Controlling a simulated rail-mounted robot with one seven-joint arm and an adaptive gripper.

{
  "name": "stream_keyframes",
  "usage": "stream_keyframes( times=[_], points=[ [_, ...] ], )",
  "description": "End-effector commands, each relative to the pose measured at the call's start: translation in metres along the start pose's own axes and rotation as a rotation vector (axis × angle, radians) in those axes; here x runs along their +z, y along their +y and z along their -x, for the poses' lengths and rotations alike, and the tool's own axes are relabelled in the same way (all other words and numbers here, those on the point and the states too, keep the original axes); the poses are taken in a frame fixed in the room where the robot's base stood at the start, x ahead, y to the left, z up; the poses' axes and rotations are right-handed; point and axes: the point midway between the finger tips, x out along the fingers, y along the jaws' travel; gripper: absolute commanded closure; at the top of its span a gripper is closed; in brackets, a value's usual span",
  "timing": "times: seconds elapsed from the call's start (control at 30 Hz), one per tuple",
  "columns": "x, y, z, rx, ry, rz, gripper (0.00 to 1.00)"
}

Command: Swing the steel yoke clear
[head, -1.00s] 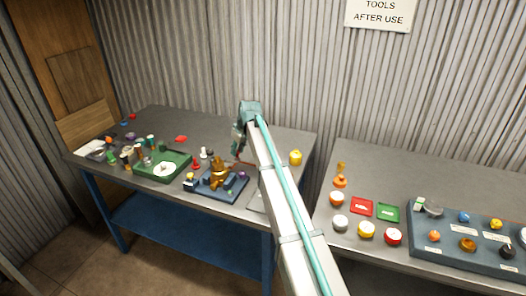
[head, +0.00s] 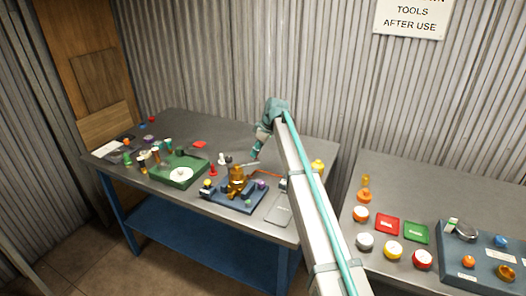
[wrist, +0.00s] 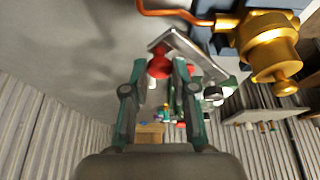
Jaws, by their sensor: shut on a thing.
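The steel yoke (wrist: 196,55) is a bent grey bar beside the brass valve body (wrist: 268,42) in the wrist view. In the head view the yoke (head: 246,164) shows as a thin pale bar behind the brass body (head: 237,179). My gripper (wrist: 159,68) is shut with a red knob (wrist: 158,63) between its fingertips, at the yoke's end; how the knob joins the bar is hard to see. My gripper (head: 256,154) reaches down to the bar in the head view.
A copper pipe (wrist: 172,13) runs close to the brass body. A green tray (head: 165,177), red and white pieces and small bottles stand to the left. A grey plate (head: 279,208) lies at the right front. A second bench (head: 450,175) stands right.

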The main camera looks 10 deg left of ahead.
Motion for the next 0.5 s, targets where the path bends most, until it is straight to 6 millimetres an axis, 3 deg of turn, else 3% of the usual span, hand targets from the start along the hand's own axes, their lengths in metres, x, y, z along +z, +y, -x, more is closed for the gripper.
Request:
stream_keyframes(
  times=[0.2,0.23,0.3,0.37,0.5],
  points=[
    [-0.0012,0.0024,0.0006,0.005,0.003,0.001,1.00],
    [-0.0013,0.0025,0.0006,0.005,0.003,0.001,0.72],
    [-0.0013,0.0026,0.0006,0.006,0.003,0.000,0.60],
    [-0.0012,0.0024,0.0005,0.005,0.003,0.000,0.50],
    [-0.0008,0.0018,0.0004,0.004,0.002,-0.001,0.49]
  ],
)
